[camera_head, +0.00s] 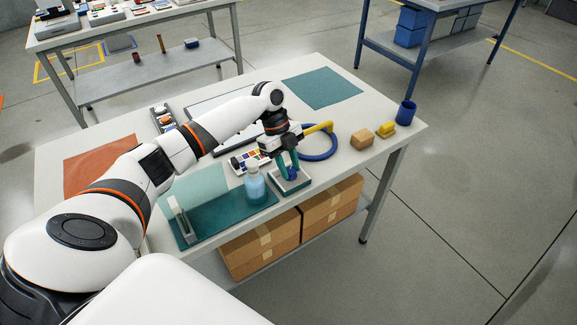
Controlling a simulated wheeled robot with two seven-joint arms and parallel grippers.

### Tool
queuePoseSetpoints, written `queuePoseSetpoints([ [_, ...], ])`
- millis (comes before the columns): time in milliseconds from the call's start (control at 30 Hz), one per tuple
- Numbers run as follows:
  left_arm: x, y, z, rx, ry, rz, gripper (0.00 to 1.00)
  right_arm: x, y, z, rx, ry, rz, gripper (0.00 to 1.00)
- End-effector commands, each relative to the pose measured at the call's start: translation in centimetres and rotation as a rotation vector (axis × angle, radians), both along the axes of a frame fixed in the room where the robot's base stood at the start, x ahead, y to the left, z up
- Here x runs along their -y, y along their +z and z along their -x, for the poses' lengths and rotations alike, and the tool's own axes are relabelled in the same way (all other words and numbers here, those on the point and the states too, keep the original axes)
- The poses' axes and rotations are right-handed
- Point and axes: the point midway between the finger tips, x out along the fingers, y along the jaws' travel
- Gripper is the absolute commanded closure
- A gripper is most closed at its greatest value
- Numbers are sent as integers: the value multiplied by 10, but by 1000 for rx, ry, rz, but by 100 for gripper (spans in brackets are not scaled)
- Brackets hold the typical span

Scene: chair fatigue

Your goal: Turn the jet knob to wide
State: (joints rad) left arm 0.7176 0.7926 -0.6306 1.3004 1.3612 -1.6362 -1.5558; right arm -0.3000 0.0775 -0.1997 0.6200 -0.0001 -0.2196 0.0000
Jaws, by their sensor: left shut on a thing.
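A small blue knob (292,175) sits on a low box with a pale rim and dark teal top (303,183) near the table's front edge. My left gripper (289,172) points down from above with its teal fingers around the knob, and it is shut on it. The fingers hide much of the knob, so I cannot read its setting or any marks. My right gripper is not in view.
A clear bottle with blue liquid (255,186) stands close left of the box, on a dark teal mat (235,210). A wooden block (362,139), yellow piece (386,129) and blue cup (406,112) stand at the right.

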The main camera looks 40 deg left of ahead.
Motion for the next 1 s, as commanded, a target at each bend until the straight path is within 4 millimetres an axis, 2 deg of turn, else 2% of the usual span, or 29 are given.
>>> queuePoseSetpoints([
  [400, 1, -1, -2, 1, -254, -1, 92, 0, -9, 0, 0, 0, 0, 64],
  [1000, 0, 0, -2, 1, -318, -2, 92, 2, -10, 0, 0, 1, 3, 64],
])
